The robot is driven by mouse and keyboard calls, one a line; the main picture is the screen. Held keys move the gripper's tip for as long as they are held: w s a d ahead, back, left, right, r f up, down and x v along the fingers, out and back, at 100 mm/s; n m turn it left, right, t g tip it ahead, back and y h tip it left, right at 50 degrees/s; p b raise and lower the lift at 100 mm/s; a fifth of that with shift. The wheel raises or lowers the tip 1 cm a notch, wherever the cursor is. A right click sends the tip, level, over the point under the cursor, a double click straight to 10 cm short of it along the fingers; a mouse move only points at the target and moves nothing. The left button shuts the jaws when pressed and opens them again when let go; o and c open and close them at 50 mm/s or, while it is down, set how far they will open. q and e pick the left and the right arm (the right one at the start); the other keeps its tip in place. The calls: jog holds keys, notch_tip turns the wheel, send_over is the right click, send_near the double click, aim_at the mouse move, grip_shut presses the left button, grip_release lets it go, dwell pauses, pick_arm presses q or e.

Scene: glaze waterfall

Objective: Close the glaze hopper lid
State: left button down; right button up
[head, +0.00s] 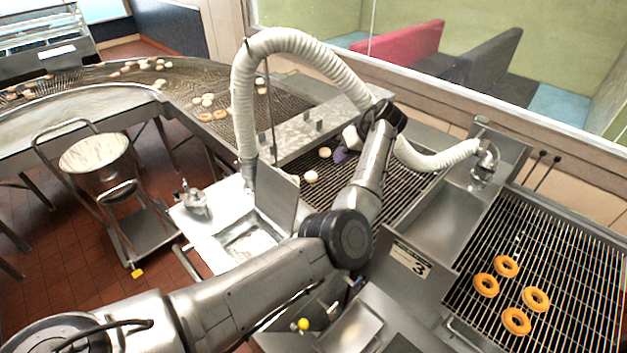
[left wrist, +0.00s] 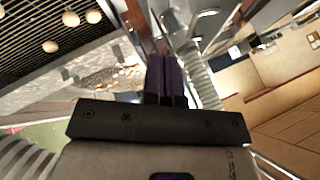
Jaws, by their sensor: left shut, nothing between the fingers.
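The glaze hopper (head: 240,238) shows in the head view as an open metal bin with pale glaze-like contents. Its lid (head: 279,199) is a flat grey panel standing up on the bin's right side, so the opening is uncovered. My left gripper (head: 341,155) is beyond and to the right of the lid, above the conveyor grid and apart from the lid. Its purple fingers (left wrist: 166,80) are closed together with nothing between them in the left wrist view. I cannot make out the lid in the left wrist view. My right gripper is not in view.
A thick ribbed hose (head: 242,100) arches beside the hopper and past my left arm. A conveyor grid (head: 395,190) with pale doughnuts runs behind. Glazed doughnuts (head: 515,321) lie on the right rack. A trolley with a bucket (head: 97,160) stands at left.

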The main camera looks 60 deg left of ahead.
pick_arm(q)
jog(key=s+a+f+n+p, duration=0.1)
jog(key=s+a+f+p, duration=0.4)
jog(key=s+f+p, duration=0.1)
jog(key=shift+s+a+f+n+p, duration=0.15)
jog(key=shift+s+f+n+p, duration=0.2)
jog(key=shift+s+f, duration=0.65)
jog(key=shift+s+r, duration=0.2)
jog(key=shift+r, duration=0.05)
jog(key=shift+s+r, duration=0.1)
